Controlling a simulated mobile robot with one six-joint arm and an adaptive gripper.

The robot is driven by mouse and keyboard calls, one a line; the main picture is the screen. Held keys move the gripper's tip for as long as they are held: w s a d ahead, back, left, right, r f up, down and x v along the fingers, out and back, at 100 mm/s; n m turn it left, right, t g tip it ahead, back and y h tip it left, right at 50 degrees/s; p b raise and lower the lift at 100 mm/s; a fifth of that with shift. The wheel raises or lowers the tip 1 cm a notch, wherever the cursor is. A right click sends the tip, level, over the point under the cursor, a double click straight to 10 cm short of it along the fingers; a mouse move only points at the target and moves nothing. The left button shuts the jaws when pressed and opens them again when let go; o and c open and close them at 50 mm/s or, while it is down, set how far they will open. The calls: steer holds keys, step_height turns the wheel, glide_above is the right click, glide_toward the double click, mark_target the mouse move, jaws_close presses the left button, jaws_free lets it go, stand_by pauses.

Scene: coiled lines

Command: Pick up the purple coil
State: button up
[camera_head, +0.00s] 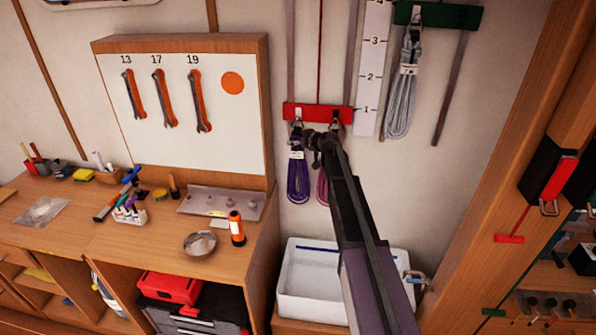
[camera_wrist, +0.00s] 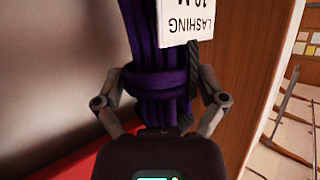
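The purple coil (camera_head: 298,178) hangs from a hook on the red rail (camera_head: 318,113) on the wall, with a white label near its top. In the wrist view the purple coil (camera_wrist: 160,85) fills the space between the fingers of my gripper (camera_wrist: 161,78); its label reads "LASHING" upside down. The fingers are spread wide, one on each side of the coil's wrapped band. Whether they touch it is hard to see. In the head view my gripper (camera_head: 315,145) is at the coil's upper right, by the rail.
A pink-purple coil (camera_head: 322,187) hangs just right, partly behind my arm. A grey coil (camera_head: 403,95) hangs from a green rail (camera_head: 438,15). A white bin (camera_head: 297,290) stands below. A workbench with tools (camera_head: 120,235) is at left, a wooden shelf post (camera_head: 490,190) at right.

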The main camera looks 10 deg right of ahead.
steer(key=c, duration=0.6)
steer(key=shift+r, duration=0.2)
steer(key=shift+r+p, duration=0.7)
steer(key=shift+p, duration=0.25)
steer(key=shift+s+a+f, duration=0.15)
steer(key=shift+s+f, duration=0.05)
steer(key=shift+s, duration=0.2)
steer(key=s+a, duration=0.2)
steer(key=s, duration=0.6)
steer(key=s+a, duration=0.3)
steer(key=s, duration=0.5)
steer(key=shift+s+a, duration=0.15)
